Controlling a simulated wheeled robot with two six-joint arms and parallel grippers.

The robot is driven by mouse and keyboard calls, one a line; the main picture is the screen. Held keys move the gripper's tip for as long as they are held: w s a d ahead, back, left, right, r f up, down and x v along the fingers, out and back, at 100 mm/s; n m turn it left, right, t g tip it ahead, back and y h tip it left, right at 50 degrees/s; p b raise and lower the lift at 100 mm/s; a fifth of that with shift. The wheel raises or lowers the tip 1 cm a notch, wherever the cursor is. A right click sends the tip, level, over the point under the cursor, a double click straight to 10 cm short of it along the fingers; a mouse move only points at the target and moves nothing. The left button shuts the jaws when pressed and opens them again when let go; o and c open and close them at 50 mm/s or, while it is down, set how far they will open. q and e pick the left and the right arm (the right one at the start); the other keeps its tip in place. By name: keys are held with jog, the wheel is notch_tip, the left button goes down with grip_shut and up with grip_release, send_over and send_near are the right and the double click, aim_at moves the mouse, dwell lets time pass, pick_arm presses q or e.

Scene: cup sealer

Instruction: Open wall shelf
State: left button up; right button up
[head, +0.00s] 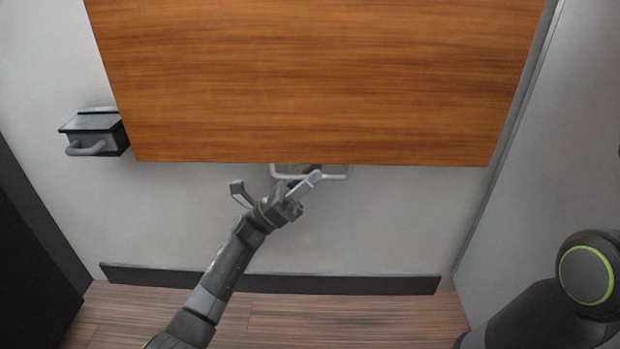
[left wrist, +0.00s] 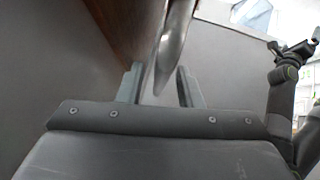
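The wall shelf (head: 320,80) is a broad wood-grain panel on the grey wall, filling the upper middle of the head view. A metal bar handle (head: 338,177) shows under its lower edge, partly hidden by my left gripper. My left gripper (head: 273,188) is open at the left part of this handle. In the left wrist view the handle (left wrist: 174,45) runs between the two spread fingers of my left gripper (left wrist: 160,88), with gaps on both sides. What looks like my right gripper (left wrist: 300,50) shows at the right edge of that view, too small to tell its state.
A grey wall box with a curved handle (head: 95,135) is left of the panel. A dark cabinet (head: 30,260) stands at the far left. A dark baseboard (head: 340,284) runs above the wooden floor (head: 340,320). The wall below the panel is clear.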

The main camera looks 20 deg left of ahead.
pick_arm(q)
grip_shut()
dwell(0.6)
